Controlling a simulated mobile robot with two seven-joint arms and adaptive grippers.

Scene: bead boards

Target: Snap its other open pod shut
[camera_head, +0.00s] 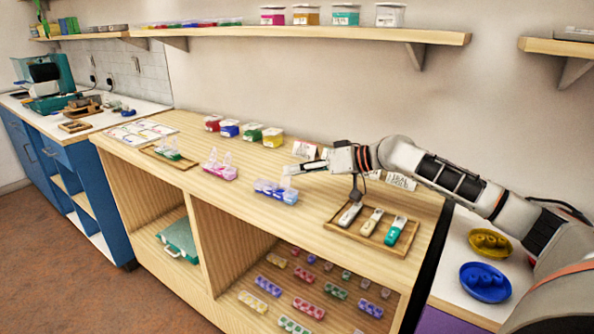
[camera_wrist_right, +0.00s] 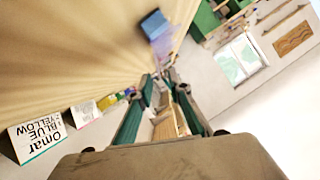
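In the right wrist view the blue box (camera_wrist_right: 154,22) and a clear lilac-tinted lid (camera_wrist_right: 163,46) lie just beyond my fingertips. My left gripper is out of view.
A pink pod box (camera_head: 220,172) with raised lids stands to the left, and a tray (camera_head: 168,158) holds a green one. A wooden tray (camera_head: 372,230) with several tools lies right, under my arm. Coloured tubs (camera_head: 229,128) and cards (camera_head: 305,150) line the back.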

